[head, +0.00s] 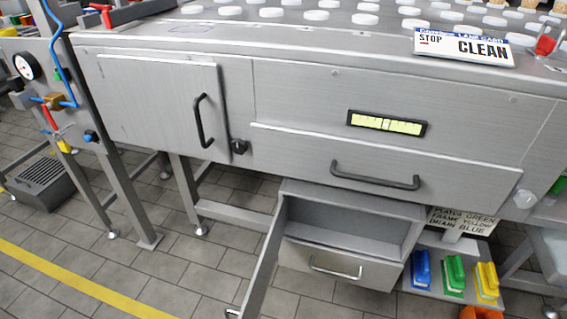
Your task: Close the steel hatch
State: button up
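A steel panel door (150,100) with a black vertical handle (203,120) is set in the left of the machine's front. It lies flat or nearly flat to the front; I cannot tell whether it is fully shut. A black knob-like latch (239,146) sits just right of it. Lower down, a steel cabinet has a narrow door (262,265) hinged at its left and swung wide open toward me. A handle (232,313) shows at that door's bottom end. I cannot tell from the picture which door is called the hatch. My gripper is not in view.
Colored brushes (453,275) stand on a low shelf at right. A gauge stand (90,140) is at left. Tiled floor at lower left is clear.

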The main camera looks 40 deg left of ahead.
aim_at(250, 308)
jog(key=z, duration=1.1)
jog(key=k, duration=1.25)
jog(key=u, duration=1.4)
jog(key=i, duration=0.5)
jog(key=u, duration=0.05)
